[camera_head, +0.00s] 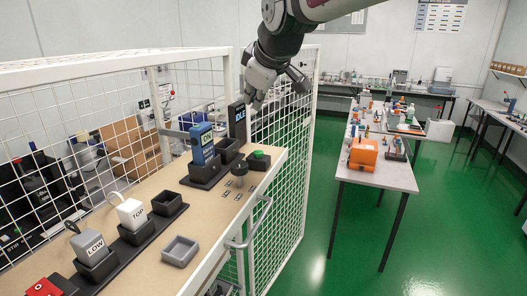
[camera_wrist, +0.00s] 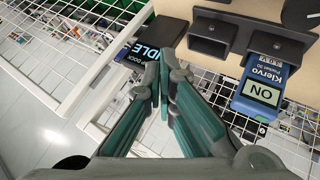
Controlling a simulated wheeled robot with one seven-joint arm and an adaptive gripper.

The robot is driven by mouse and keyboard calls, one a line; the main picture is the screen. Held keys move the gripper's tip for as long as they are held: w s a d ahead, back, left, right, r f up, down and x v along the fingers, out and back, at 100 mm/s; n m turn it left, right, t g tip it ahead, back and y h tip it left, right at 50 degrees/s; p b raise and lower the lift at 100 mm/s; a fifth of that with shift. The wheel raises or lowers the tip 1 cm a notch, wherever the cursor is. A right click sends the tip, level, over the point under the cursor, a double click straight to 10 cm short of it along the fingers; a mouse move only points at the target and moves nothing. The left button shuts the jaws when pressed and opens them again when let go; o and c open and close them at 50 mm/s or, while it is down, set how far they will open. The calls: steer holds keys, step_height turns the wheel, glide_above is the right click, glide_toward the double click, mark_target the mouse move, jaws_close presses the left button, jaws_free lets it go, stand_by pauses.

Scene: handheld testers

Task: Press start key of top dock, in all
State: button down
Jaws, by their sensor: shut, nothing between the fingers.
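The dark dock display (camera_head: 238,124) stands upright at the far end of the bench and reads IDLE in blue. It also shows in the wrist view (camera_wrist: 150,45), with partly hidden lettering that ends in "DOCK". A green round button (camera_head: 259,154) sits on a dark box near the bench's right edge. My gripper (camera_head: 256,104) is shut and empty, above and near the display. In the wrist view its fingertips (camera_wrist: 161,68) overlap the display's lower edge.
An empty dark holder (camera_head: 228,151) stands beside the tester. White mesh fencing (camera_head: 290,120) surrounds the bench.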

mark_target(255, 152)
steer(key=shift+f, duration=0.1)
steer(key=shift+f+b, duration=2.5)
steer(key=shift+f, duration=1.8)
steer(key=shift+f, duration=0.15)
steer(key=shift+f, duration=0.25)
steer(key=shift+f+b, duration=0.45)
steer(key=shift+f, duration=0.05)
steer(key=shift+r, duration=0.15)
steer(key=shift+r+p, duration=0.65)
steer(key=shift+r, duration=0.1)
